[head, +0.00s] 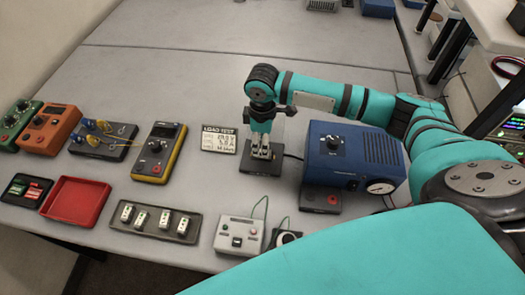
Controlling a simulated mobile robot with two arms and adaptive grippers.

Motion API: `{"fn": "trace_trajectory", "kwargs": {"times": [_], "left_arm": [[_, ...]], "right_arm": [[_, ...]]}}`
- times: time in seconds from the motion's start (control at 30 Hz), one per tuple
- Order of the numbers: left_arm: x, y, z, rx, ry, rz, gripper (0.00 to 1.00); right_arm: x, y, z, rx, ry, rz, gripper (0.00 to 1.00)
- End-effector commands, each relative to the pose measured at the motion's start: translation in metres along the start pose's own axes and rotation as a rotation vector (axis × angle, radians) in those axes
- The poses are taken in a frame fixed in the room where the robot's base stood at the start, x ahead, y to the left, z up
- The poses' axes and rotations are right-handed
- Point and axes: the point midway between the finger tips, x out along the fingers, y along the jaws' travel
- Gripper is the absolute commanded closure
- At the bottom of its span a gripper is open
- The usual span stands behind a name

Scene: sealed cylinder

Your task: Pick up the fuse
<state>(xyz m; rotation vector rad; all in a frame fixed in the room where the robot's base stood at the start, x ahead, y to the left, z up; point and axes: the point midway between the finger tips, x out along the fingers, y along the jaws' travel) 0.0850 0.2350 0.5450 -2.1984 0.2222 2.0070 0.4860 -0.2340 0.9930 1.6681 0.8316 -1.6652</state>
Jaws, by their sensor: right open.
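My right gripper (261,152) points down over a small dark fixture (249,170), between the load test card and the blue unit. It is open. Its fingertips are close to the fixture's top, and I cannot tell whether a fuse stands between them. My right gripper is well behind and to the right of the tray. My left gripper is not in view.
A blue unit (376,150) with a gauge stands just right of the gripper. A yellow meter (159,153), load test card (219,139), red tray (77,200), orange box (50,130) and white switch box (239,234) surround the workspace.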

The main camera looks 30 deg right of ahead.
Motion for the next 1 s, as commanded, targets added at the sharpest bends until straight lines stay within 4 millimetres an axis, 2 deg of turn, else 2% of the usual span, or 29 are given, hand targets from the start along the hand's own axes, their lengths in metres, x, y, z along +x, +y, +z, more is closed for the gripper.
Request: {"fn": "trace_trajectory", "kwargs": {"times": [0.13, 0.3, 0.57, 0.93, 1.0], "left_arm": [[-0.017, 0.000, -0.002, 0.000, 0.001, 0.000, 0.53], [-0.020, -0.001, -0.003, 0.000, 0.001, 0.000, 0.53], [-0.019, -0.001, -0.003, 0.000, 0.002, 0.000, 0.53], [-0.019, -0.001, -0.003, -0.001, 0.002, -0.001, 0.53], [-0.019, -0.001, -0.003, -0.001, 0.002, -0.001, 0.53]], "right_arm": [[0.019, 0.000, 0.001, 0.002, -0.006, -0.003, 0.53], [0.042, 0.000, 0.000, 0.000, -0.003, -0.001, 0.53], [0.046, 0.001, 0.001, 0.000, -0.002, 0.000, 0.53], [0.046, 0.001, 0.001, 0.000, -0.002, 0.000, 1.00], [0.046, 0.001, 0.001, 0.000, -0.002, 0.000, 1.00]]}}
